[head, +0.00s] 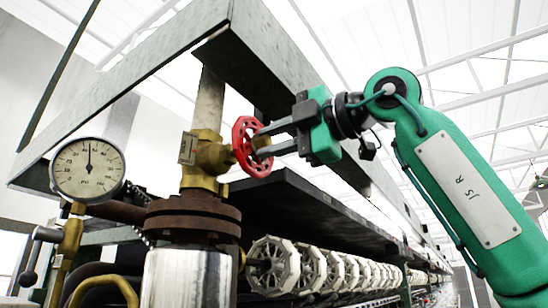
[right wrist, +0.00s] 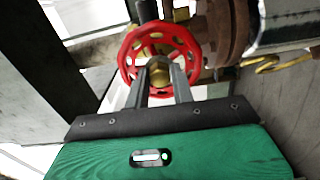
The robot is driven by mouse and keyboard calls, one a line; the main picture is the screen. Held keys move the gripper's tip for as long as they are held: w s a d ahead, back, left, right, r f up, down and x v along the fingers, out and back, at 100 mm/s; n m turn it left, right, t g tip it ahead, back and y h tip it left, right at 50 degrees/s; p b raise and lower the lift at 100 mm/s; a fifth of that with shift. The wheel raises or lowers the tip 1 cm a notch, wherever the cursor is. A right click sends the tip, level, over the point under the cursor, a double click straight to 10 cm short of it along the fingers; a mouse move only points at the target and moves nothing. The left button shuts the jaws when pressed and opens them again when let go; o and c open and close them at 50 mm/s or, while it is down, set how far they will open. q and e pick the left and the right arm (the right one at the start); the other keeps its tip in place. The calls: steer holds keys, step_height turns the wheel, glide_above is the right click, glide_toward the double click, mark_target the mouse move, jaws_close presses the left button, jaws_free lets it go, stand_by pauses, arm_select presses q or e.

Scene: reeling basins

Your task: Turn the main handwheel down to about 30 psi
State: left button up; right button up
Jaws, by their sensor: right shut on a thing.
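The red main handwheel (head: 243,146) sits on a brass valve body (head: 208,158) above a rusty flange. My right gripper (head: 264,140) reaches it from the right, shut on the handwheel, with its two fingers at the wheel's hub. In the right wrist view the red handwheel (right wrist: 126,62) shows face on, with the fingers of my right gripper (right wrist: 159,75) on both sides of the brass hub. The round pressure gauge (head: 87,168) is at the left; its dark needle points about straight up. Its numbers are too small to read surely. My left gripper is not in view.
A grey metal beam (head: 262,50) runs just above and behind the handwheel, close to my right gripper. Below are a row of white reels (head: 310,268) and a shiny metal cylinder (head: 187,278). A lever valve (head: 35,250) stands at the lower left. Open room lies to the upper right.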

steer(key=m+b, duration=0.4)
steer(key=m, duration=0.3)
steer(key=shift+f+m+b, duration=0.15)
steer(key=shift+m+b, duration=0.2)
steer(key=shift+m, duration=0.55)
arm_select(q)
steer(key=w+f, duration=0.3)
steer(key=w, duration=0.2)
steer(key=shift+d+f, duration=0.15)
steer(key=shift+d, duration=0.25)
arm_select(e)
steer(key=o, duration=0.8)
steer(key=shift+o, duration=0.2)
steer(key=shift+d, duration=0.1)
